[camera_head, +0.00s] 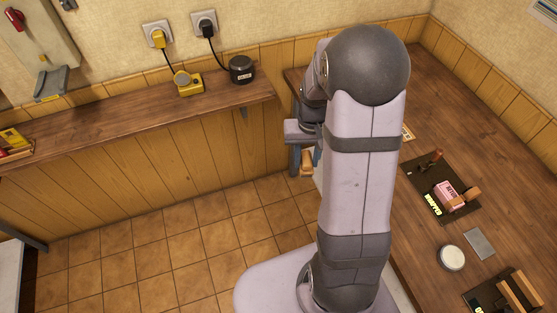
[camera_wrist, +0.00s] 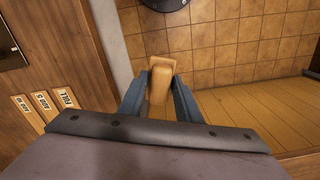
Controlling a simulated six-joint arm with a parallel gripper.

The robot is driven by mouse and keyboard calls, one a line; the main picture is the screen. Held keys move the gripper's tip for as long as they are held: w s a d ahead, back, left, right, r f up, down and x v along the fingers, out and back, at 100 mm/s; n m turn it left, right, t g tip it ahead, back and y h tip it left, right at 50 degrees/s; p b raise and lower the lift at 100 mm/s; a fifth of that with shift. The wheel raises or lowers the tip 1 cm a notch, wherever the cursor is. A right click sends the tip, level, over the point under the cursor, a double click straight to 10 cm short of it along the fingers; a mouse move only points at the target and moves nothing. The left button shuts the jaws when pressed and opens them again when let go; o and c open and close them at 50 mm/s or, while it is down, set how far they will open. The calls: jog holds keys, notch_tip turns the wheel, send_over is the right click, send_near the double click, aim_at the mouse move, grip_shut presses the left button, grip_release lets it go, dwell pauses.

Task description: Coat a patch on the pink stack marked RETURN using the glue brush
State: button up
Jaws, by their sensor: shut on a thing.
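A small pink stack (camera_head: 447,195) with dark lettering, too small to read surely, sits on a dark mat (camera_head: 420,172) on the right-hand bench. A brown wooden block lies against its right side. My gripper (camera_head: 307,165) is away from it, left of my arm and beyond the bench's edge, over the tiled floor. It is shut on a tan wooden piece (camera_wrist: 159,82), which shows between the fingers in the wrist view. Whether this is the glue brush's handle I cannot tell; no bristles show.
A round pale-topped pot (camera_head: 452,257) and a grey plate (camera_head: 480,244) are on the bench near the mat. A second dark mat with a wooden stand (camera_head: 518,290) is at lower right. A wall shelf (camera_head: 130,115) runs along the left. Printed cards (camera_wrist: 42,101) lie on wood in the wrist view.

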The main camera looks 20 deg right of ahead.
jog(key=s+d+m+p, duration=0.3)
jog(key=s+d+m, duration=0.4)
jog(key=s+d, duration=0.8)
jog(key=s+d+m+p, duration=0.1)
jog(key=s+d+m, duration=0.2)
jog(key=s+d, duration=0.4)
jog(key=s+d+r+m+p, duration=0.1)
jog(key=s+d+m, duration=0.3)
jog(key=s, duration=1.2)
jog(key=d, duration=0.3)
jog(key=shift+s+r+m, duration=0.15)
jog(key=shift+m, duration=0.15)
jog(key=shift+f+b, duration=2.3)
jog(key=shift+f, duration=0.7)
jog(key=shift+f+b, duration=0.3)
jog(key=shift+f, duration=0.3)
